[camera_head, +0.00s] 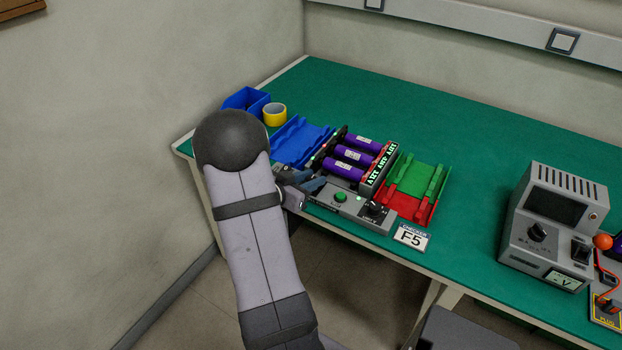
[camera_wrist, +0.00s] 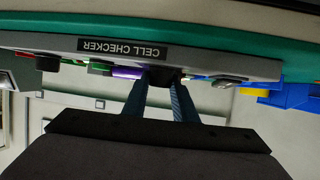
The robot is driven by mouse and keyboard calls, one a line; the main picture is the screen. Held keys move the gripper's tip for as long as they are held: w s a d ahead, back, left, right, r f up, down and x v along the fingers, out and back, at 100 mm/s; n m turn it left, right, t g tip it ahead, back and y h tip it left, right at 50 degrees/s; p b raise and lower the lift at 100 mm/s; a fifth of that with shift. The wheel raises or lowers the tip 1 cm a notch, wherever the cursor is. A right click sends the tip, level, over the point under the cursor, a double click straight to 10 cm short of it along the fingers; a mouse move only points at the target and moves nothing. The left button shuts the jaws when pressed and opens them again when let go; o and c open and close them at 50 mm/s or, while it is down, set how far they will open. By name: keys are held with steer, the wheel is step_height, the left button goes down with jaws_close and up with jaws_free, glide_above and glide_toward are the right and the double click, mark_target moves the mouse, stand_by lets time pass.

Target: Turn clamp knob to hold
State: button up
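The grey cell checker (camera_head: 349,206) lies near the front edge of the green bench. Its front with the label "CELL CHECKER" appears upside down in the wrist view (camera_wrist: 215,62). My gripper (camera_head: 316,187) is at the checker's left end, left of its green button (camera_head: 340,197). In the wrist view its two blue fingers (camera_wrist: 163,84) stand apart, with a dark knob-like part (camera_wrist: 166,73) between or just beyond their tips; I cannot tell whether they press on it. A black knob (camera_head: 375,208) at the checker's right end stands clear of my gripper. Knob markings are unreadable.
Purple cells (camera_head: 354,156) sit behind the panel. A blue tray (camera_head: 300,140), blue bin (camera_head: 246,100) and yellow tape roll (camera_head: 275,113) are left. A green-and-red tray (camera_head: 415,187) is right, then a grey meter box (camera_head: 552,218). The bench's back middle is free.

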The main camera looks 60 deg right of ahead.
steer(key=shift+r+m+g+p, duration=0.1)
steer(key=shift+m+g+p, duration=0.35)
steer(key=shift+p, duration=0.25)
steer(key=shift+w+r+m+g+y+p, duration=0.1)
steer(key=shift+m+g+y+p, duration=0.3)
steer(key=shift+p, duration=0.5)
steer(key=m+g+p, duration=0.2)
steer(key=g, duration=0.1)
steer(key=shift+m+y, duration=0.25)
steer(key=shift+y, duration=0.15)
steer(key=shift+f+m+g+y, duration=0.25)
steer(key=shift+m+g+y, duration=0.25)
steer(key=shift+m+g, duration=0.4)
steer(key=shift+f+m+g+y+b, duration=0.15)
steer(key=shift+m+g+y+b, duration=0.25)
steer(key=shift+m+g+y, duration=0.65)
steer(key=shift+m+g+y+b, duration=0.4)
steer(key=shift+m+y+b, duration=0.2)
steer(key=shift+m, duration=0.15)
steer(key=shift+r, duration=0.2)
steer(key=o, duration=1)
